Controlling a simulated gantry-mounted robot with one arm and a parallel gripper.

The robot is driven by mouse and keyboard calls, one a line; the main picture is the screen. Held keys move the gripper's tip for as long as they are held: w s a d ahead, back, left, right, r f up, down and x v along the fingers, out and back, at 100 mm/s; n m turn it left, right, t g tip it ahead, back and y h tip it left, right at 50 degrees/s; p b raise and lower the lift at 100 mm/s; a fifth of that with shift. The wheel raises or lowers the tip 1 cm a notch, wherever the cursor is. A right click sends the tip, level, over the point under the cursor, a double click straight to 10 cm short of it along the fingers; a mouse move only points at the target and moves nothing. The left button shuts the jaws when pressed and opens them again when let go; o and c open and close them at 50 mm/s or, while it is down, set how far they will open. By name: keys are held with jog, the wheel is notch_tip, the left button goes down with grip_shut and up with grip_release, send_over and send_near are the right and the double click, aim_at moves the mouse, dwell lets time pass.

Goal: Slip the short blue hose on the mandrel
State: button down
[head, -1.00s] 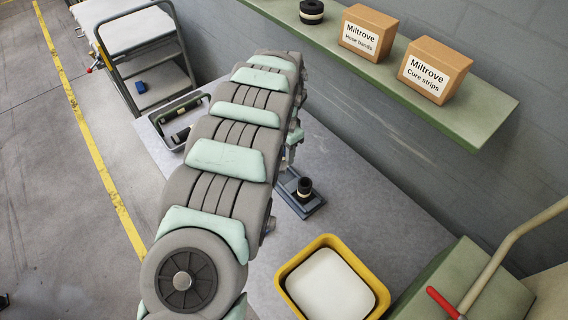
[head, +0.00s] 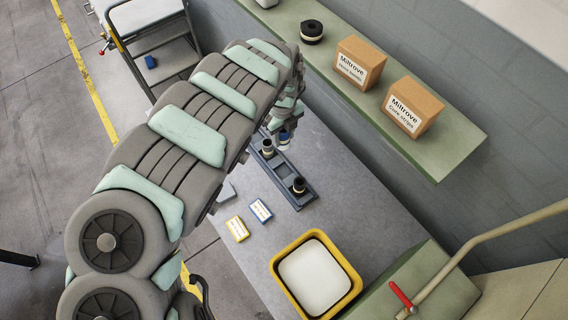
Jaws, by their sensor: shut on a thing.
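My gripper (head: 284,130) is at the far end of my arm, small and partly hidden by the arm. It is shut on a small blue piece, the short blue hose (head: 284,138), just right of the rear post. A dark blue-grey stand (head: 284,169) lies on the grey table and carries two dark upright posts. The rear post (head: 267,147) has a pale band; the front post (head: 299,186) is black. I cannot tell which is the mandrel. The hose appears apart from the rear post, but its height is unclear.
A yellow bin (head: 276,275) with white contents stands at the table's front. A yellow box (head: 237,229) and a blue-white box (head: 260,211) lie left of the stand. A green shelf (head: 440,155) with two cartons (head: 358,62) (head: 412,106) overhangs the back. A cart (head: 160,40) stands behind left.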

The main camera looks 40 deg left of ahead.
notch_tip(320, 180, down, 17)
jog(key=shift+s+d+f+b, duration=0.1)
jog(key=shift+b, duration=0.4)
jog(key=shift+f, duration=1.25)
jog(key=shift+f+b, duration=0.25)
jog(key=shift+b, duration=0.05)
jog(key=c, duration=0.9)
grip_release()
jog(key=shift+o, duration=0.2)
jog(key=shift+r, duration=0.15)
notch_tip(320, 180, up, 12)
jog(key=shift+p, duration=0.35)
jog(key=shift+r, duration=0.15)
